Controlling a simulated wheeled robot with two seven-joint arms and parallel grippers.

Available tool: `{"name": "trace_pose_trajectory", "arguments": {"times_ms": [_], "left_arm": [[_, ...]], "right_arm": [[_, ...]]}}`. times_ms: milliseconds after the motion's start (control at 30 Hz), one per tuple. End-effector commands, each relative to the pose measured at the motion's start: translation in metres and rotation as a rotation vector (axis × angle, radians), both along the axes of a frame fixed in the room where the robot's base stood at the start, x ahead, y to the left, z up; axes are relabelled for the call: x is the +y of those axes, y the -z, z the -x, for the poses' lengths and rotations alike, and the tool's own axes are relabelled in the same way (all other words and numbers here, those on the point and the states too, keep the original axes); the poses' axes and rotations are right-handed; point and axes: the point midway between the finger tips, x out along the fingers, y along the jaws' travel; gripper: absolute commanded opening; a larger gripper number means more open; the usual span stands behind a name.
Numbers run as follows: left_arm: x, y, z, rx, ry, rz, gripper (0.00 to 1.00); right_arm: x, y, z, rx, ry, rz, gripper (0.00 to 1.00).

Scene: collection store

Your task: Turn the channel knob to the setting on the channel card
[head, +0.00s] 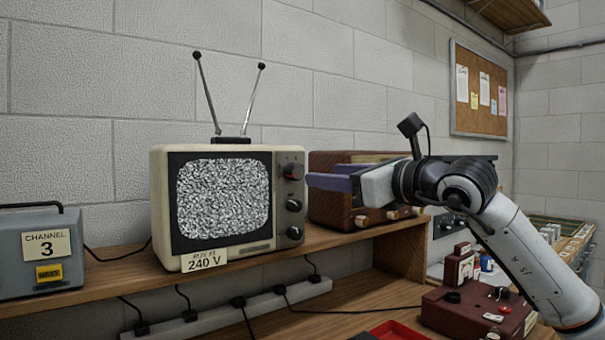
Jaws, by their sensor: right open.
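A cream television (162,205) with a screen full of static stands on the wooden shelf. Its dark right-hand panel bears several round knobs. The top knob, the channel knob (293,171), has a reddish mark; its exact setting is too small to read. The channel card (46,244), reading "CHANNEL 3", is on a grey box at the far left. My right gripper (325,175), with purple fingers, is open just right of the channel knob. It points left toward the knob and appears apart from it. My left gripper is out of view.
A brown radio-like case (325,205) stands behind my right gripper. The grey box (90,268) and a "240 V" card (204,260) are on the shelf. A power strip (235,311) with cables lies below. A maroon device (450,312) is at lower right.

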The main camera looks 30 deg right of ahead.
Motion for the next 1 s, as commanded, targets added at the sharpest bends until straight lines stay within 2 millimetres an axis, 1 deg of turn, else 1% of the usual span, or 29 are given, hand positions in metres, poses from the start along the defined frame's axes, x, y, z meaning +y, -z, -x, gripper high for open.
{"name": "trace_pose_trajectory", "arguments": {"times_ms": [33, 200, 400, 567, 833, 967, 1000], "left_arm": [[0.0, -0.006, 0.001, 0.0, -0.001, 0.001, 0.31], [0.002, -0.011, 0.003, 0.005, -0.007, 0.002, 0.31], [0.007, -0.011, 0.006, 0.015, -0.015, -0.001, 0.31], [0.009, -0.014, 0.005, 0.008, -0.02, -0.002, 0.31], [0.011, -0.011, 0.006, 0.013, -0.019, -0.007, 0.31], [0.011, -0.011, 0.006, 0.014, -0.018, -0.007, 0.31], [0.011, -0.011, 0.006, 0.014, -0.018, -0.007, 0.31]], "right_arm": [[0.003, -0.004, -0.01, 0.0, -0.003, -0.003, 0.47], [0.01, -0.004, -0.042, 0.001, -0.005, -0.004, 0.47], [0.016, -0.003, -0.069, -0.001, -0.005, -0.003, 0.47], [0.017, -0.001, -0.079, -0.002, -0.005, -0.001, 0.47], [0.018, 0.0, -0.08, -0.002, -0.005, -0.001, 0.47], [0.018, 0.0, -0.08, -0.002, -0.005, -0.001, 0.25], [0.018, 0.0, -0.08, -0.002, -0.005, -0.001, 0.18]]}}
